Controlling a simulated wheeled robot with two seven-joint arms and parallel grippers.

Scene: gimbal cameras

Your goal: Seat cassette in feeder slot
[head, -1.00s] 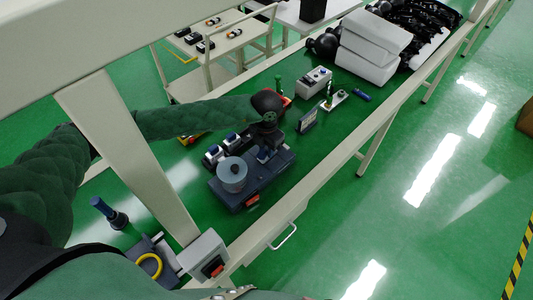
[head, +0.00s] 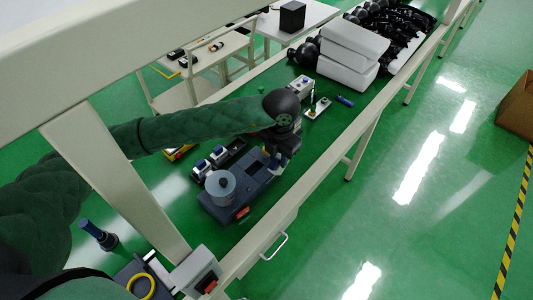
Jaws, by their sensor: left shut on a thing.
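The dark blue-grey feeder base (head: 247,194) stands on the green bench top, with a grey cylinder (head: 220,185) on its left end and a red switch at its front. My left gripper (head: 275,168) is over the right end of the base, pointing down. It is shut on a small, partly hidden pale and blue thing, seemingly a cassette. I cannot tell whether this touches the slot, which the hand hides. Two similar white and blue cassettes (head: 218,154) sit in a dark tray behind the base. My right gripper is not in view.
A white and grey box (head: 302,86) and a small plate with a green-topped post (head: 315,106) stand farther along the bench. White boxes (head: 352,50) are stacked beyond. A control box (head: 197,272) and frame post are near. The bench's front edge is close to the base.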

